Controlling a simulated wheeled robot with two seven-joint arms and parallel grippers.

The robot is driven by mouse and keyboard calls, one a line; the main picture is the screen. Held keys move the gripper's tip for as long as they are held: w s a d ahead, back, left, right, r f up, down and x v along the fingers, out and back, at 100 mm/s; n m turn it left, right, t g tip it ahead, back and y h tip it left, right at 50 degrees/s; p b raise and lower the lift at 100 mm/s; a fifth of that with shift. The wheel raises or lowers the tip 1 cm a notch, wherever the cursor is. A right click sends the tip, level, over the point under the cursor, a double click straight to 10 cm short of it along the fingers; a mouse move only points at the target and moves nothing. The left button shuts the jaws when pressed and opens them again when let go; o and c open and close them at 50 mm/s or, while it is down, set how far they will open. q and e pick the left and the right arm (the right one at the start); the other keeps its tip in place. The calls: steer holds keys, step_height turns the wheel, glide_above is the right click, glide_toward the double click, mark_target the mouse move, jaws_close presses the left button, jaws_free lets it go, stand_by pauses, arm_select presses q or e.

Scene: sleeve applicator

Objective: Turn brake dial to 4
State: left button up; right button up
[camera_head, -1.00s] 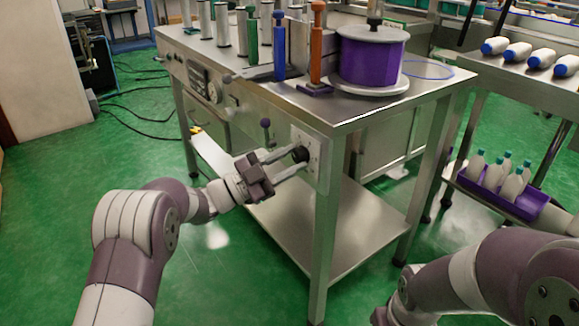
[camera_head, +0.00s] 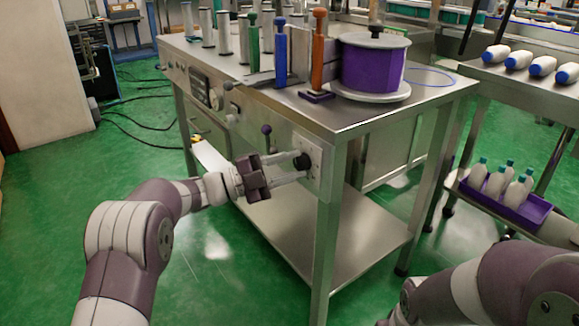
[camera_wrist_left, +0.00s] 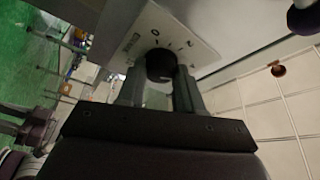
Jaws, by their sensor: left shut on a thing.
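The brake dial (camera_head: 302,162) is a black knob on a pale plate (camera_head: 313,150) on the table's front face, near its right corner. My left gripper (camera_head: 296,166) reaches it from the left, its two fingers shut around the knob. In the left wrist view the dial (camera_wrist_left: 160,66) sits between the fingertips of my left gripper (camera_wrist_left: 159,80), below a printed scale on the plate (camera_wrist_left: 185,30). A 0 and a few marks show; the dial's setting cannot be read. My right arm shows at the lower right, but its gripper is out of view.
The steel table (camera_head: 400,108) carries a purple spool (camera_head: 372,65), an orange post (camera_head: 319,50), a blue post (camera_head: 280,50) and several metal rollers. A dark-knobbed lever (camera_head: 267,130) stands close above my left gripper. A cart with bottles (camera_head: 510,185) stands at right.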

arm_select(q)
steer(key=o, duration=1)
steer(key=shift+o, duration=0.2)
steer(key=p+v, duration=0.4)
steer(key=v, duration=0.8)
steer(key=shift+a+p, duration=0.35)
steer(key=shift+s+f, duration=0.1)
